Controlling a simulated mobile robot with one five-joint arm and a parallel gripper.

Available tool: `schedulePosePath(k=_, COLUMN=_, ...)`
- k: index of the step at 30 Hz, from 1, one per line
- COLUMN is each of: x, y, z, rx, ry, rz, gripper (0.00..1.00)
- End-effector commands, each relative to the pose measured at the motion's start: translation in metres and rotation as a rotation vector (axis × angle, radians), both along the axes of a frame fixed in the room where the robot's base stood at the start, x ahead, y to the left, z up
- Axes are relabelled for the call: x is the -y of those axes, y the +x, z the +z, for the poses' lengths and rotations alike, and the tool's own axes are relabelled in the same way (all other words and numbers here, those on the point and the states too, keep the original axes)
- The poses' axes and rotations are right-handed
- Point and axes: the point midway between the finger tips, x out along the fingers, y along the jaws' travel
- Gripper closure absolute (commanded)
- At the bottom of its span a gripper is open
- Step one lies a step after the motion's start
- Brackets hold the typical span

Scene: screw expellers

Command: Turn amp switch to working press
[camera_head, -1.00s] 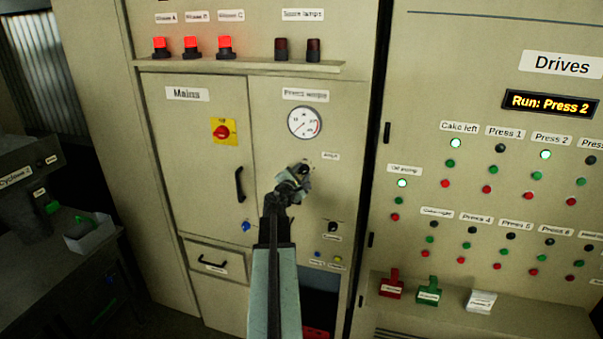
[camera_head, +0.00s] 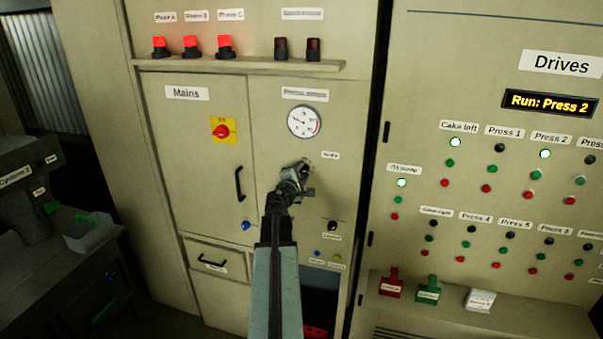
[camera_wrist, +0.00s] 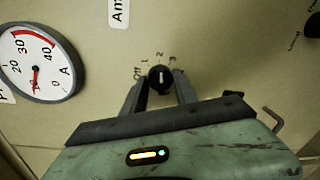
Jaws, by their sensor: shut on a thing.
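The amp switch (camera_wrist: 160,78) is a small black knob on the beige panel. In the wrist view its white pointer line aims at the mark 2, between 1 and 3; Off lies at the left. My gripper (camera_wrist: 160,88) is shut on the knob, one finger on each side. In the head view my gripper (camera_head: 300,178) is against the panel below the gauge and hides the knob. The round ammeter (camera_head: 304,121) sits above it; in the wrist view the ammeter (camera_wrist: 38,62) is turned on its side, its red needle near the low end.
The drives panel (camera_head: 490,150) at right has a display (camera_head: 549,103) reading "Run: Press 2". The Press 2 lamp (camera_head: 545,154) is lit. A ledge (camera_head: 240,66) with lamps is above.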

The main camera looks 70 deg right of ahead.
Motion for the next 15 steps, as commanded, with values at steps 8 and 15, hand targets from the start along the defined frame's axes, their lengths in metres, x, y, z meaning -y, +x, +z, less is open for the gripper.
schedulePosePath(k=8, x=-0.0003, y=-0.0008, z=-0.0006, rx=0.0, ry=0.001, rz=-0.003, gripper=0.44)
schedulePosePath(k=15, x=-0.0002, y=-0.0003, z=-0.0003, rx=-0.001, ry=0.001, rz=-0.001, gripper=0.44)
